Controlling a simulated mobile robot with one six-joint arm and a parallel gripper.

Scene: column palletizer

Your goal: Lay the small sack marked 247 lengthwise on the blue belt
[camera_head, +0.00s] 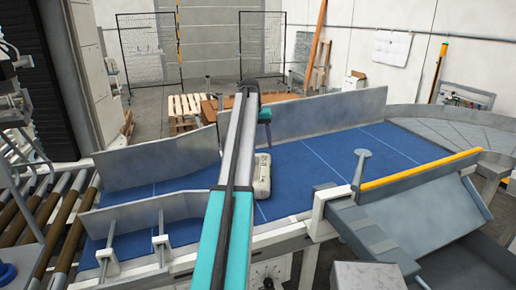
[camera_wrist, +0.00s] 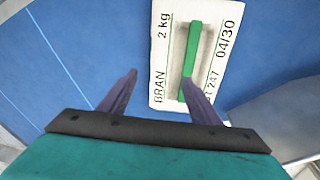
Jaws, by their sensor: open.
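The small sack (camera_head: 262,176) is a pale, block-shaped pack lying on the blue belt (camera_head: 315,160), near its near side. In the wrist view the sack (camera_wrist: 168,55) shows a white face printed "BRAN 2 kg", "04/30" and "247", with a raised green strip (camera_wrist: 191,60) along its middle. Its long side is at an angle to the thin light line on the belt. My gripper (camera_wrist: 159,77) is open and empty above the belt, with its right fingertip close to the strip's lower end in the picture. In the head view my arm partly covers the sack's left side.
Grey guide walls (camera_head: 160,157) border the belt. A grey chute with a yellow-edged wall (camera_head: 420,168) stands at the right front. Rollers (camera_head: 60,225) lie at left. The belt right of the sack is clear.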

